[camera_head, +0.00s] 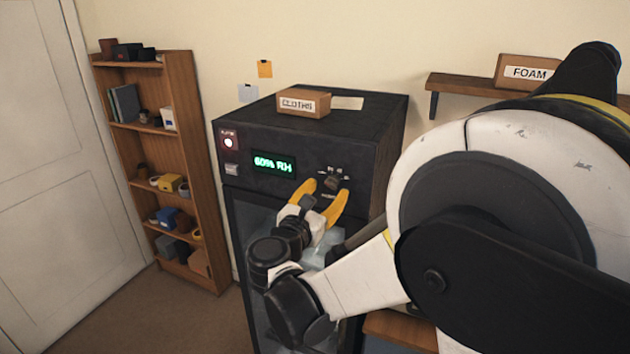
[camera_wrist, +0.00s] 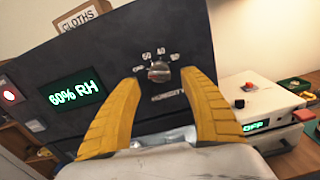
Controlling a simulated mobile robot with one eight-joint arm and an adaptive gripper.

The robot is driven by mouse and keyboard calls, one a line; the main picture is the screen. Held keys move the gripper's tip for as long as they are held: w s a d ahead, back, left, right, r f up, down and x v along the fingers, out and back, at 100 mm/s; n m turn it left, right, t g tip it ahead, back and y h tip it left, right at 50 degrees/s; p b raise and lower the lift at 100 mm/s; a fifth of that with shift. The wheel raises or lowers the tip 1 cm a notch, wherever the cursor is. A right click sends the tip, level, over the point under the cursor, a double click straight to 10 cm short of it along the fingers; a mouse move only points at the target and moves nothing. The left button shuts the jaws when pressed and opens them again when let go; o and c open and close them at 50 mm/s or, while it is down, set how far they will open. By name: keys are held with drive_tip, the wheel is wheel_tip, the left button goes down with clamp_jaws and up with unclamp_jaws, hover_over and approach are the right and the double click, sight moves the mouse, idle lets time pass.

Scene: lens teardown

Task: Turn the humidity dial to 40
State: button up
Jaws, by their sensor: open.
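The humidity dial (camera_wrist: 159,71) is a small dark and metal knob on the front panel of a black cabinet (camera_head: 350,146). Marks including 60 and 40 curve above it, with the word HUMIDITY below. The display (camera_wrist: 74,93) reads 60% RH in green, and it also shows in the head view (camera_head: 272,164). My gripper (camera_head: 326,186) has yellow fingers, open, in front of the panel. In the wrist view the fingers (camera_wrist: 166,82) stand left and right of the dial, with gaps on both sides. The dial (camera_head: 334,182) shows between the fingers in the head view.
A box labelled CLOTHS (camera_head: 303,102) sits on the cabinet top. A lit button (camera_head: 228,143) is at the panel's left. A white device (camera_wrist: 258,105) with a red button and an OFF display stands at right. A bookshelf (camera_head: 183,150) stands left; a FOAM box (camera_head: 527,72) sits on a wall shelf.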

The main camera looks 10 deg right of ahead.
sight(333, 181)
drive_tip(key=shift+x, duration=1.35)
clamp_jaws()
